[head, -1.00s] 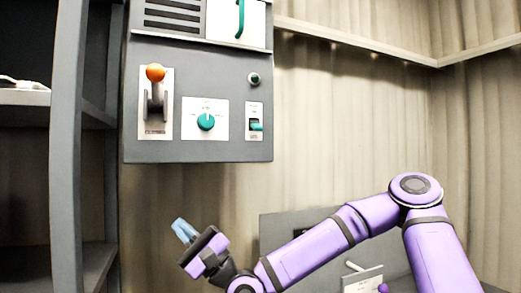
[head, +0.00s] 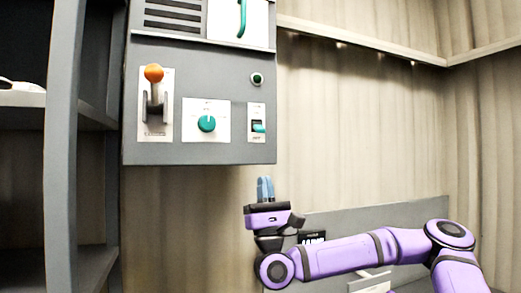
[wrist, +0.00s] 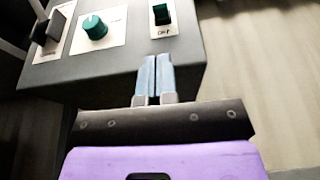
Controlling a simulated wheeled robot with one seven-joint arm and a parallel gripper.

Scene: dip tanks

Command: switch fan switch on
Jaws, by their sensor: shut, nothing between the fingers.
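A small teal switch (head: 258,126) on a white plate sits at the lower right of the grey control panel (head: 165,156). It also shows in the wrist view (wrist: 161,14), near the top edge. The lettering on its plate is too small to read surely. My gripper (head: 265,182) points up with its blue fingers shut and empty, below the panel's lower right corner. In the wrist view the fingertips (wrist: 151,62) lie below the switch plate in the picture, with no visible contact.
Left of the switch are a teal knob (head: 207,124) and an orange-topped lever (head: 154,74). A small round lamp or button (head: 257,79) sits above the switch. A grey shelf (head: 62,170) stands at the left. The wall right of the panel is clear.

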